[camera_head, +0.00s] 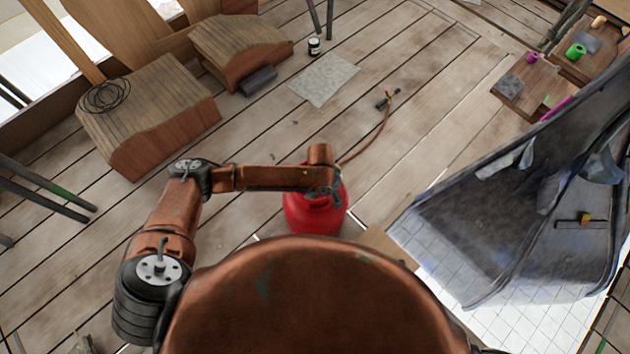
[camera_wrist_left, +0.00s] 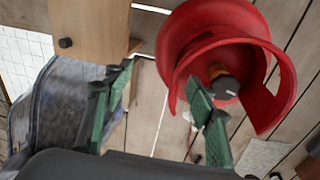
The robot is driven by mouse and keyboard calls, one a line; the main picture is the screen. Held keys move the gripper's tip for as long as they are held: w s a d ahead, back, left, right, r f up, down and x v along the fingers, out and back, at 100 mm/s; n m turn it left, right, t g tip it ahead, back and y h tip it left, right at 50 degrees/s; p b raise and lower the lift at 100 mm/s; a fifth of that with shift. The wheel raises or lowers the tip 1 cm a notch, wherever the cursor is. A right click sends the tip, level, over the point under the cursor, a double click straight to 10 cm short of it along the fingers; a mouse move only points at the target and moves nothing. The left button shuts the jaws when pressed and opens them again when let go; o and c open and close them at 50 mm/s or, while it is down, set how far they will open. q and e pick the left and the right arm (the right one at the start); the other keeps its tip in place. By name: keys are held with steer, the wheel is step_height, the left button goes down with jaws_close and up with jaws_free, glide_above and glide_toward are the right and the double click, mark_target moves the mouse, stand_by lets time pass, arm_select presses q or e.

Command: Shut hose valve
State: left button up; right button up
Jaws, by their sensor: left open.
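A red gas bottle (camera_head: 316,219) stands on the plank floor in the head view, partly covered by my left arm. An orange-brown hose (camera_head: 377,135) runs from it toward the upper right. In the left wrist view the bottle's red collar (camera_wrist_left: 275,95) surrounds a black valve knob (camera_wrist_left: 225,87) on a brass fitting. My left gripper (camera_wrist_left: 160,80) is open, its two green fingers apart with nothing between them. The right-hand finger overlaps the collar opening just beside the knob; I cannot tell whether it touches. The gripper also shows over the bottle in the head view (camera_head: 327,192). My right gripper is out of view.
A dark torch-like end (camera_head: 386,99) of the hose lies on the floor. A large grey-blue draped container (camera_head: 470,225) stands to the right. A wooden post (camera_wrist_left: 90,25) is close to the left finger in the wrist view. Wooden blocks (camera_head: 150,110) lie at upper left.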

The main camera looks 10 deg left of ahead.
arm_select(q)
steer(key=shift+n+y, duration=0.8)
steer(key=shift+y, duration=0.1)
steer(key=w+a, duration=0.2)
steer(key=w+a+r, duration=0.1)
steer(key=w+a, duration=0.4)
steer(key=shift+r, duration=0.35)
steer(key=shift+w+a+f, duration=0.15)
steer(key=shift+f, duration=0.05)
step_height(320, 180, down, 7)
steer(key=shift+f+b, duration=0.1)
steer(key=shift+b, duration=1.1)
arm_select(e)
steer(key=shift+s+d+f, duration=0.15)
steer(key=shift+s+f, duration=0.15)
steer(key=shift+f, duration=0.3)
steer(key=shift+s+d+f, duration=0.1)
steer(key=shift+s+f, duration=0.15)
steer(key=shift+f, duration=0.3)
arm_select(q)
steer(key=shift+c, duration=0.5)
steer(key=c, duration=1.1)
steer(key=shift+o, duration=0.2)
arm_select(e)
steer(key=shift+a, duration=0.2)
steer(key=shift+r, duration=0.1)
